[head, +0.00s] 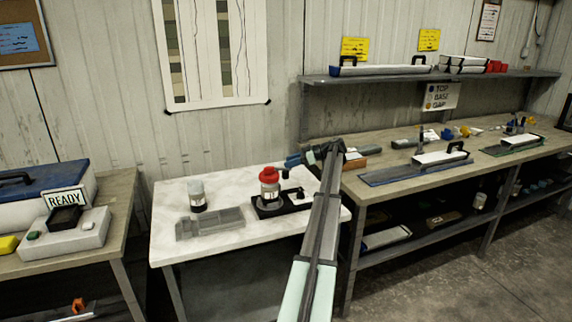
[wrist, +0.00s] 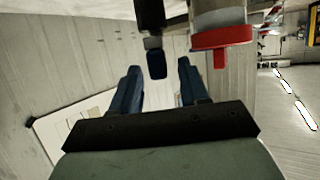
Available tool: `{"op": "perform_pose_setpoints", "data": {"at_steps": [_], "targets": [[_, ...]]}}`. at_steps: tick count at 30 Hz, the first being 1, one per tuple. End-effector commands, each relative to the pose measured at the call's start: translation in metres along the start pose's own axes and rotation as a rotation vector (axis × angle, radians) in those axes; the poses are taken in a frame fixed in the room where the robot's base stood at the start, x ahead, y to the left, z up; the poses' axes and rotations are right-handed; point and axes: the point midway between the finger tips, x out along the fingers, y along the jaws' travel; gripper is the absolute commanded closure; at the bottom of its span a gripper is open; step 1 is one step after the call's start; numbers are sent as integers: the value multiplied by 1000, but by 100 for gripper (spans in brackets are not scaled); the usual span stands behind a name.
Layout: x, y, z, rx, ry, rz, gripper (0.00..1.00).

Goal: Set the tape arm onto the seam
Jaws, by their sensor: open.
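A clear liner with a red cap (head: 269,173) stands upright in a black fixture (head: 268,212) on the white-topped table. The red cap also shows in the wrist view (wrist: 222,38), which looks upside down. A black arm with a dark blue end (wrist: 156,64), apparently the tape arm, shows beside the liner in the wrist view. My gripper (head: 290,161) is above the right side of the fixture; its blue fingers (wrist: 159,68) are apart. The blue end lies between the fingertips in the picture; I cannot tell whether it is between them in depth. The seam is not distinguishable.
A grey tray (head: 212,224) and a small capped jar (head: 198,200) stand left of the fixture. The table's front left (head: 180,249) is clear. A left bench holds a device with a READY sign (head: 65,199). A long workbench (head: 385,195) with tools adjoins on the right.

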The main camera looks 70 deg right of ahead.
Motion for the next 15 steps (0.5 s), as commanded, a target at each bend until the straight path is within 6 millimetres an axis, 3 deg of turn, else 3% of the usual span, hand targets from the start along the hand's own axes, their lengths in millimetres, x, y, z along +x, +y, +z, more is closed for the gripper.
{"op": "perform_pose_setpoints", "data": {"at_steps": [6,15], "targets": [[22,0,0,-1,0,0,55],[28,0,0,-1,-1,1,55]]}}
